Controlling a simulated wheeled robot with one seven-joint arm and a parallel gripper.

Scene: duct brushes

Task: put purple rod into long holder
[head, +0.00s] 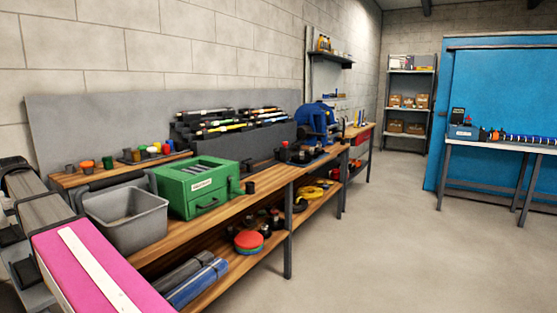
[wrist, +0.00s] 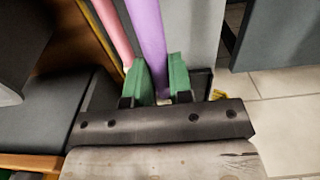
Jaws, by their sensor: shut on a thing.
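My gripper (wrist: 160,70) shows in the wrist view, with its two green fingers shut on a purple rod (wrist: 147,28). The rod runs from between the fingers to the top edge of the picture, and its ends are hidden or out of view. A pink rod (wrist: 112,30) lies just to the left of it, outside the fingers. Neither the gripper nor the purple rod can be made out in the head view. I cannot tell which thing is the long holder.
In the head view, a wooden workbench (head: 279,177) runs along the wall. It bears a grey bin (head: 140,232), a green box (head: 190,190) and a dark stepped rack (head: 190,134) with several brushes or rods. A side table (head: 486,149) stands by the blue door. The floor (head: 390,240) between is clear.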

